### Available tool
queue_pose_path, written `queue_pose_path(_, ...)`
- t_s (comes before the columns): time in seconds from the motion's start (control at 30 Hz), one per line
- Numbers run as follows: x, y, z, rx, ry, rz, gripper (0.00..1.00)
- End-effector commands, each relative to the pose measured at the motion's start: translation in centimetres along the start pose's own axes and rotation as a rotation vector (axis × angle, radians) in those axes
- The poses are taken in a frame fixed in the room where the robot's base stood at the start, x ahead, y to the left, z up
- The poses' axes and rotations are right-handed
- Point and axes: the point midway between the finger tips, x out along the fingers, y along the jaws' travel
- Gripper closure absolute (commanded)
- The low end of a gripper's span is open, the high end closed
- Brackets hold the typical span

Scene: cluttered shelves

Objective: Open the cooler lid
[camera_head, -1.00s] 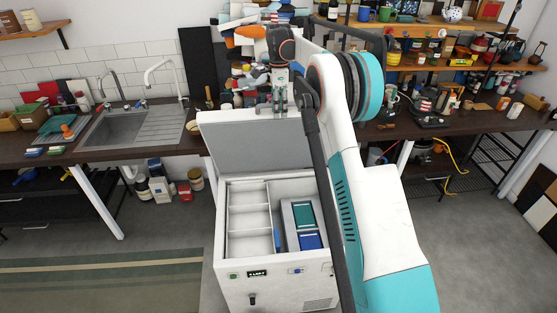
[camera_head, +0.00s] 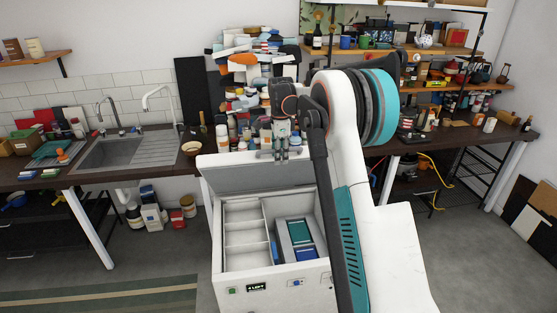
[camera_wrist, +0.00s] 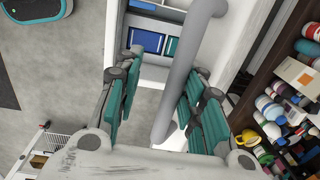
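The cooler (camera_head: 222,265) is a white box in front of me with its lid (camera_head: 245,172) raised and tilted at the back edge. The lid's grey inner face shows. Inside are white dividers on the left and blue and teal packs (camera_head: 298,236) on the right. My gripper (camera_head: 281,154) is at the lid's upper edge. In the wrist view my gripper (camera_wrist: 166,72) has its teal-padded fingers apart, with a thick grey bar (camera_wrist: 184,75), seemingly the lid's handle, between them. The bar lies nearer the right finger; contact is unclear. The packs (camera_wrist: 153,42) show beyond it.
A dark counter (camera_head: 150,172) with a sink (camera_head: 110,152) runs behind the cooler. Bottles and stacked goods (camera_head: 240,85) crowd it behind the lid. Shelves (camera_head: 440,50) stand at the right. Bare floor (camera_head: 165,255) is left of the cooler.

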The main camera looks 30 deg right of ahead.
Motion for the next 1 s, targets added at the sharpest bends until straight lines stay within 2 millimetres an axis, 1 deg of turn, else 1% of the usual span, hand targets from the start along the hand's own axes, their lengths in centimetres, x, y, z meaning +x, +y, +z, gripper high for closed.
queue_pose_path(0.43,-0.1,0.0,0.0,0.0,0.0,0.001,0.65)
queue_pose_path(1.0,-2.9,-2.4,0.0,0.0,0.0,0.0,0.65)
